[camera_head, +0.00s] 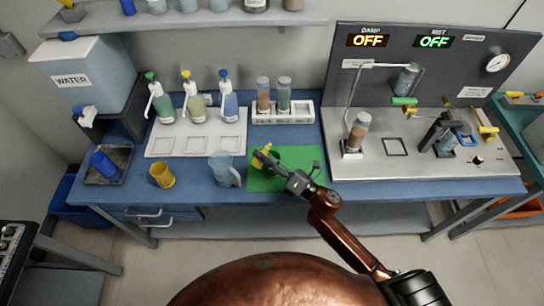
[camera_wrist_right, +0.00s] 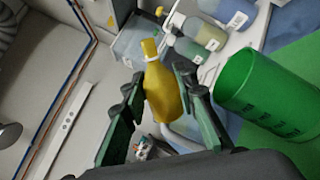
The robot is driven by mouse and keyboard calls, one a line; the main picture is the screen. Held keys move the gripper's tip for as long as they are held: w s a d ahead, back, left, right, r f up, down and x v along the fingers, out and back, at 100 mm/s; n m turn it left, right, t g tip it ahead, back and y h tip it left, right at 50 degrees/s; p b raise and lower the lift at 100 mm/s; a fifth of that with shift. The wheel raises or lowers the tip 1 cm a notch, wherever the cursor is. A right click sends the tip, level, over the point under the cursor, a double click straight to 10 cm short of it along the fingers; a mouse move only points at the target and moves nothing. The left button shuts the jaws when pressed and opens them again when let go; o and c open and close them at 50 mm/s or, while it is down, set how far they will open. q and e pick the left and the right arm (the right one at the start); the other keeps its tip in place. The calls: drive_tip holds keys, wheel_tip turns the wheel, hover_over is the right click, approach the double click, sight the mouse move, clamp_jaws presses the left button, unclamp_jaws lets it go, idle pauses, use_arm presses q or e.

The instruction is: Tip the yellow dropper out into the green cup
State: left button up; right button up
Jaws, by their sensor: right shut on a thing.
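The yellow dropper (camera_head: 261,157) is in my right gripper (camera_head: 274,163), over the green mat (camera_head: 291,178). In the right wrist view the dropper (camera_wrist_right: 163,92) sits between the two fingers of the gripper (camera_wrist_right: 158,84), its narrow neck pointing up in the picture. The green cup (camera_wrist_right: 262,92) is to the right of the dropper there, apart from it. In the head view the cup (camera_head: 275,154) is small and partly hidden behind the dropper and gripper. I cannot see any liquid leaving the dropper. My left gripper is not in view.
A clear jug (camera_head: 222,168) and a yellow cup (camera_head: 162,175) stand left of the mat. Behind are pump bottles on a white tray (camera_head: 160,146) and a vial rack (camera_head: 297,115). The grey apparatus (camera_head: 431,165) stands at the right.

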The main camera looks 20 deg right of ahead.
drive_tip(key=shift+r+m, duration=0.15)
drive_tip(key=shift+m, duration=0.25)
drive_tip(key=shift+s+a+f+m+t+h, duration=0.15)
drive_tip(key=shift+f+m+t, duration=0.1)
drive_tip(key=shift+m, duration=0.25)
drive_tip(key=shift+a+f+m+t+h, duration=0.15)
drive_tip(key=shift+m+t, duration=0.1)
drive_tip(key=shift+m, duration=0.25)
drive_tip(key=shift+r+m, duration=0.35)
drive_tip(key=shift+m, duration=0.75)
drive_tip(key=shift+f+m+t+h+p, duration=0.3)
drive_tip(key=shift+f+m+h, duration=0.1)
drive_tip(key=shift+m, duration=0.65)
drive_tip(key=shift+f+m+t+h+p, duration=0.25)
drive_tip(key=shift+f+m+h, duration=0.1)
drive_tip(key=shift+m, duration=0.7)
drive_tip(key=shift+d+r+m+h+p, duration=0.1)
drive_tip(key=shift+r+m+h+p, duration=0.3)
drive_tip(key=shift+m+p, duration=0.7)
drive_tip(key=shift+d+r+m+h+p, duration=0.1)
drive_tip(key=shift+r+m+h+p, duration=0.25)
drive_tip(key=shift+m+p, duration=0.7)
idle(1.3)
